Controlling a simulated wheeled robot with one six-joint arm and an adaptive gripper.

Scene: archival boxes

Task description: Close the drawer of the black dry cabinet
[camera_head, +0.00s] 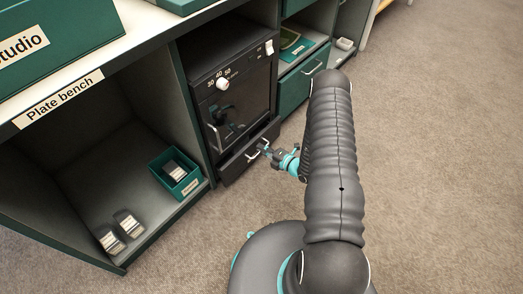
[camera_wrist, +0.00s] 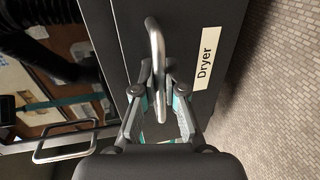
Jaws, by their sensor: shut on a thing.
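The black dry cabinet (camera_head: 236,85) stands in a bay of the bench in the head view, with a white dial and a glossy dark door. Its low black drawer (camera_head: 233,170) is at the bottom and seems to stick out a little past the door; how far is hard to tell. The wrist view shows the drawer front (camera_wrist: 185,35) with a "Dryer" label and a metal bar handle (camera_wrist: 156,45). My gripper (camera_wrist: 160,95) is shut on this handle, one finger on each side. In the head view my gripper (camera_head: 263,149) is at the drawer front, partly hidden by my arm.
A door handle (camera_wrist: 68,146) is left of my gripper in the wrist view. In the head view, a green bin (camera_head: 188,189) and small labelled items (camera_head: 128,222) sit in the left bay. A green drawer (camera_head: 292,92) is to the right. Carpet (camera_head: 440,150) at right is clear.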

